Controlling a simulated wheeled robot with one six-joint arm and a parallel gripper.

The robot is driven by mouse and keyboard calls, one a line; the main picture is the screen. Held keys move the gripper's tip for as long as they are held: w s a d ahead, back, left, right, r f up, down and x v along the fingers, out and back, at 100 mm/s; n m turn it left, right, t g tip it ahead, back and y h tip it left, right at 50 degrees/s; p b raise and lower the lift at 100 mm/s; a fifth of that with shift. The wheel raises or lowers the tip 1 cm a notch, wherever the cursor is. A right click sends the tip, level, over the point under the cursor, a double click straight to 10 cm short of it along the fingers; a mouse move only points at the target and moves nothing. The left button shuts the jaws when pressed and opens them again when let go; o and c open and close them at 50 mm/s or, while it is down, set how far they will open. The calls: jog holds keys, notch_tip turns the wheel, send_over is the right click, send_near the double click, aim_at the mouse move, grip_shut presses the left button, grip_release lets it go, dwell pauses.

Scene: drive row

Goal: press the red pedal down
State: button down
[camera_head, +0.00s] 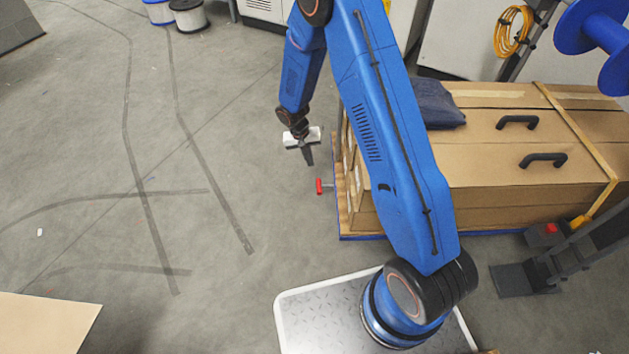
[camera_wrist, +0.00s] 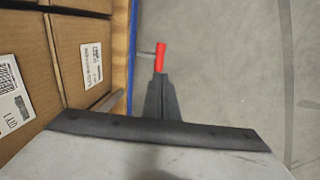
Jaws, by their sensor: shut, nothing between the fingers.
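The red pedal (camera_head: 319,186) sticks out on a short metal bar from the left side of the pallet, low near the floor, in the head view. It also shows in the wrist view (camera_wrist: 161,57), just beyond my fingertips. My gripper (camera_head: 309,160) is shut and empty, pointing down, above and slightly left of the pedal in the head view. In the wrist view its dark fingers (camera_wrist: 160,95) are together and point toward the pedal's lower end. I cannot tell exactly how high the tips are above it; they look apart from it in the head view.
Cardboard boxes (camera_head: 490,170) with black handles and a yellow strap stand on the blue-edged pallet (camera_head: 420,236) to the right. A dark folded cloth (camera_head: 438,105) lies on top. Cable spools (camera_head: 188,16) stand at the back. The floor left of the pedal is clear.

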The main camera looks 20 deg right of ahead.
aim_at(318, 185)
dwell(0.3)
jog(key=x, duration=1.4)
jog(key=shift+a, duration=0.1)
jog(key=shift+a+f, duration=0.1)
jog(key=shift+w+a+f+g+h, duration=0.1)
jog(key=shift+a+f+g+h, duration=0.1)
jog(key=shift+f+h, duration=0.65)
jog(key=shift+a+f+g+h, duration=0.15)
jog(key=shift+f+g+h, duration=0.05)
jog(key=shift+f+h, duration=0.7)
jog(key=shift+w+a+f+g+h, duration=0.1)
jog(key=shift+a+f+g+h, duration=0.1)
jog(key=shift+f+h, duration=0.65)
jog(key=shift+s+d, duration=0.1)
